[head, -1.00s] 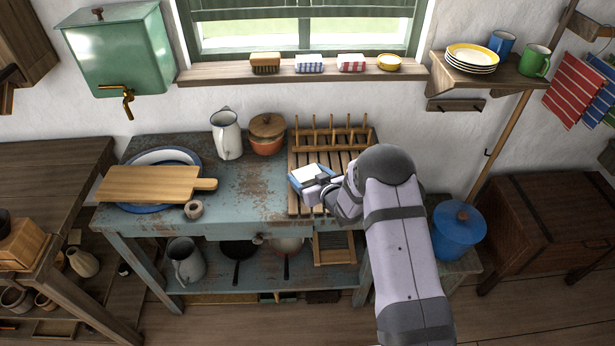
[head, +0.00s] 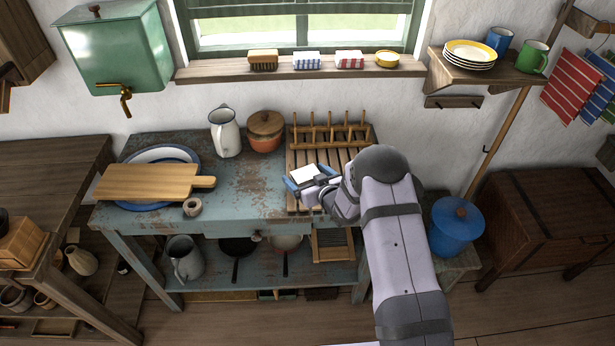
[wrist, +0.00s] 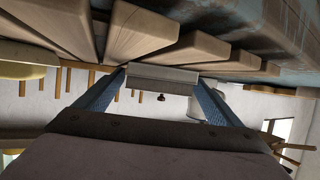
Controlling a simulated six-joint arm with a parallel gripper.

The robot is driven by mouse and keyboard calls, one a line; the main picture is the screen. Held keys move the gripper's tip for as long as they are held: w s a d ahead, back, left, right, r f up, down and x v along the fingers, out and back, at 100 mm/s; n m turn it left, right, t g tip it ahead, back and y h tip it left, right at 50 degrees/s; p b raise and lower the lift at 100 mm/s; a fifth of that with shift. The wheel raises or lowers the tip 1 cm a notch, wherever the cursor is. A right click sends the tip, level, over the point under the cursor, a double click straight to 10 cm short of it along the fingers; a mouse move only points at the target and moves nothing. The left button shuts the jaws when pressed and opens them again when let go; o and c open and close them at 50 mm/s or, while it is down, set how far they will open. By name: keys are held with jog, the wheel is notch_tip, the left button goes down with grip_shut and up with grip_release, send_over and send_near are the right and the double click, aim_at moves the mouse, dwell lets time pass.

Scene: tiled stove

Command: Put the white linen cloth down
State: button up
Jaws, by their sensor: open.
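The white linen cloth (head: 305,173) is a small folded white block at the left front part of the slatted wooden rack (head: 343,160) on the blue table. My gripper (head: 307,176) is open around it, with one blue finger on each side. In the wrist view the cloth (wrist: 163,78) shows as a pale block between the fingertips (wrist: 163,84), close against the rack's slats (wrist: 150,35). Any small gap between fingers and cloth is hard to make out. My arm hides the rack's right front part.
On the blue table (head: 250,185) stand a white jug (head: 225,133), a lidded pot (head: 265,132), a cutting board (head: 150,183) over a blue-rimmed dish, and a small round pot (head: 193,208). Pegs (head: 330,133) rise at the rack's back. A blue bucket (head: 457,230) stands to the right.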

jog(key=shift+r, duration=0.25)
jog(key=b+v, duration=0.1)
jog(key=v, duration=1.1)
jog(key=shift+b, duration=0.4)
jog(key=shift+d, duration=0.1)
jog(key=shift+s+d+g+h, duration=0.15)
jog(key=shift+d+g+h, duration=0.15)
jog(key=shift+d+g, duration=0.15)
jog(key=s+d+r+m+g+h, duration=0.1)
jog(key=s+g, duration=0.3)
jog(key=s, duration=0.6)
jog(key=s+d+r+m+g+h, duration=0.1)
jog(key=s+d+m+g+h, duration=0.1)
jog(key=s, duration=0.8)
jog(key=s+d+r+m+g+h, duration=0.1)
jog(key=s+g, duration=0.4)
jog(key=s, duration=0.5)
jog(key=shift+d+r+m+g, duration=0.35)
jog(key=shift+d+r, duration=0.15)
jog(key=shift+d, duration=0.35)
jog(key=shift+r, duration=0.15)
